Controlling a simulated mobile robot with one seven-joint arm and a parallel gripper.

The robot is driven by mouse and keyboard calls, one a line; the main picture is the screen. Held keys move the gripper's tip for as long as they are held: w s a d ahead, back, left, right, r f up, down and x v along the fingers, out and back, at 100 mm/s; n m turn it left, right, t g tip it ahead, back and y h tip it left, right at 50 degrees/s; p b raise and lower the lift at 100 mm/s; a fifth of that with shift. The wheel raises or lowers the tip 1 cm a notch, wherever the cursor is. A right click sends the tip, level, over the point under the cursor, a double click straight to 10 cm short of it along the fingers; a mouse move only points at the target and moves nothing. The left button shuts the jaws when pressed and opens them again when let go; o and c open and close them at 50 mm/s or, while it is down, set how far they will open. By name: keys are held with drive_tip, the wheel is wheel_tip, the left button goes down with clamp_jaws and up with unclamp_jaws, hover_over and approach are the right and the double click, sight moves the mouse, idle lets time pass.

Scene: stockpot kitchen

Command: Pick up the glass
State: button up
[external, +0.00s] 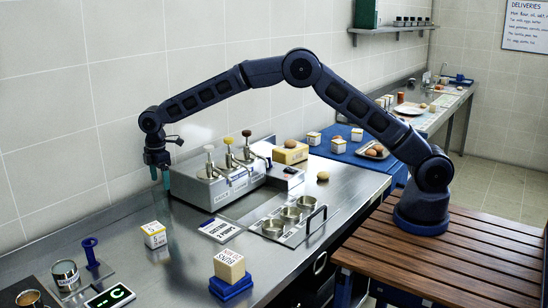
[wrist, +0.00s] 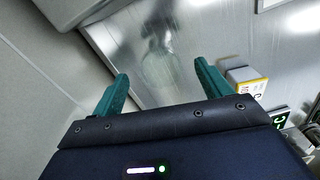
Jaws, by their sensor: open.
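My gripper (external: 160,179) is open above the steel counter near the tiled wall, left of the pump unit. In the wrist view its two teal fingers (wrist: 161,70) stand wide apart, with nothing seen gripped. Between and beyond them is a faint, pale, see-through shape (wrist: 158,62) against the steel. I cannot tell whether it is the glass or a reflection. I cannot make out a glass in the external view.
The steel three-pump unit (external: 228,168) is right of my gripper. A white and yellow box (external: 154,235) stands nearer the front; it also shows beside the right finger in the wrist view (wrist: 243,83). A block on a blue stand (external: 230,272) is farther forward.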

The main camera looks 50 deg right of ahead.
sight(160, 195)
drive_tip(key=shift+w+a+f, duration=0.1)
drive_tip(key=shift+a+f, duration=0.1)
drive_tip(key=shift+f, duration=1.55)
drive_tip(key=shift+a+f, duration=0.2)
drive_tip(key=shift+f, duration=1.5)
drive_tip(key=shift+c, duration=0.3)
drive_tip(key=c, duration=1.1)
